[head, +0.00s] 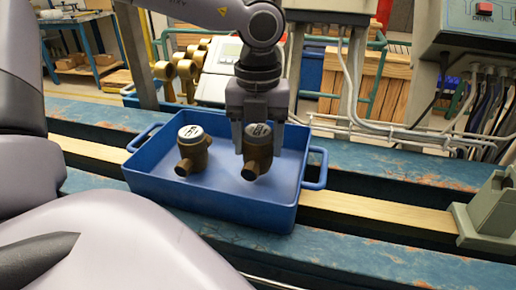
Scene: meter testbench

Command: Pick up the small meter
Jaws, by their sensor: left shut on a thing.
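Two brass meters with pale round dial faces stand in a blue crate (168,197). The left meter (192,155) stands free in the left half of the crate. The right meter (257,158) is in the right half, and my left gripper (258,138) points down over it. The gripper is shut on this meter, with a finger on either side of its body. The two meters look close in size. I cannot tell whether the held meter touches the crate floor. My right gripper is not in view.
The crate has a handle (316,168) at its right end and stands on a worn blue bench with wooden strips (383,211). A grey-green fixture (490,212) is at the right. Pipes and cables run behind. My arm links fill the left foreground.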

